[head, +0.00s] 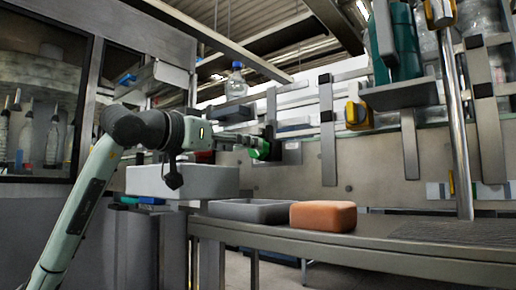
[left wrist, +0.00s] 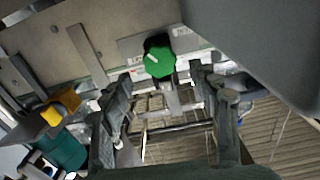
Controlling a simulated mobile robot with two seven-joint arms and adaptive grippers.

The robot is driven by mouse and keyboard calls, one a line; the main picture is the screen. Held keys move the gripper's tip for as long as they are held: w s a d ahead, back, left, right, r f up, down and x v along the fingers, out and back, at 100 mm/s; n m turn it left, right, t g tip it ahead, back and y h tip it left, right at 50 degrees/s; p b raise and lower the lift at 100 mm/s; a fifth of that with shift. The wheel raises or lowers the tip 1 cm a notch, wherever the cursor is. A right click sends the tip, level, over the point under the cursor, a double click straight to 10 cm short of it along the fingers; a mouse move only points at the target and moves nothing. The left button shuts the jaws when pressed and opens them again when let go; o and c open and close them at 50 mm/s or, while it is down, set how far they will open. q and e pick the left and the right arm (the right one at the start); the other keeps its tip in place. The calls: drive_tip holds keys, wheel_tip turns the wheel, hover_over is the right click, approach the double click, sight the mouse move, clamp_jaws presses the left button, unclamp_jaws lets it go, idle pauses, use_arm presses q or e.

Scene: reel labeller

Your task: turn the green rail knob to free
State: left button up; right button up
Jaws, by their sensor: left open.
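The green rail knob (head: 260,148) is on a dark mount on the upright metal panel, at the middle of the head view. In the left wrist view the knob (left wrist: 160,64) is a green many-sided cap with a pale mark near its upper left edge. My left gripper (head: 245,143) reaches it from the left. In the left wrist view my left gripper (left wrist: 160,77) is open, its fingers on either side of the knob with gaps showing. I cannot tell how deep the knob sits between the fingertips. My right gripper is not in view.
An orange block (head: 323,216) and a grey tray (head: 250,210) sit on the metal bench (head: 380,242) below. A yellow-and-dark part (head: 357,114) is on the panel to the right. A shiny vertical post (head: 457,130) stands farther right. A blue-capped bottle (head: 236,82) stands behind.

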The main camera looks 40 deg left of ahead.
use_arm(q)
drive_tip(key=w, duration=0.5)
drive_tip(key=shift+w+d, duration=0.2)
drive_tip(key=c, duration=1.2)
